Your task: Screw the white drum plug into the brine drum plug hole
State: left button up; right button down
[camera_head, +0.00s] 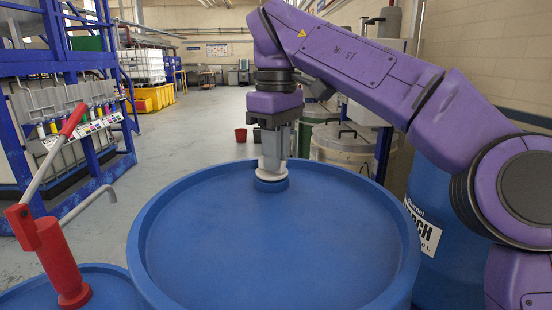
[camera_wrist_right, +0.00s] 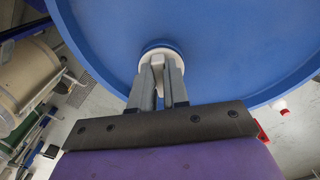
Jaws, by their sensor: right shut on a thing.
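The blue brine drum (camera_head: 280,240) stands in the middle of the head view, its flat lid ringed by a raised rim. The white drum plug (camera_head: 271,174) is at the raised blue plug hole collar (camera_head: 271,185) near the far rim. My right gripper (camera_head: 272,165) points straight down and is shut on the plug. In the right wrist view, the gripper fingers (camera_wrist_right: 160,88) meet the white plug (camera_wrist_right: 161,54) over the blue collar. The plug looks level; how deep it sits in the hole is hidden. My left gripper is not in view.
A red hand pump (camera_head: 62,255) with a grey lever stands on another blue drum (camera_head: 105,285) at the lower left. A blue drum with a label (camera_head: 424,228) is at the right, beneath my arm. Grey-lidded bins (camera_head: 343,145) stand behind. The lid's near part is clear.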

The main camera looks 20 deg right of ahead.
jog(key=m+b, duration=0.1)
jog(key=m, duration=0.1)
jog(key=shift+a+f+m, duration=0.1)
jog(key=shift+f+m, duration=0.05)
jog(key=shift+m, duration=0.45)
jog(key=shift+s+m+b, duration=0.1)
jog(key=shift+m+b, duration=0.4)
jog(key=shift+b, duration=0.1)
jog(key=shift+f+m, duration=0.1)
jog(key=shift+m, duration=0.5)
jog(key=shift+a+m+b, duration=0.2)
jog(key=shift+m+b, duration=0.35)
jog(key=shift+m, duration=0.65)
jog(key=shift+r, duration=0.2)
jog(key=shift+m, duration=0.3)
jog(key=m, duration=0.5)
jog(key=shift+a, duration=0.15)
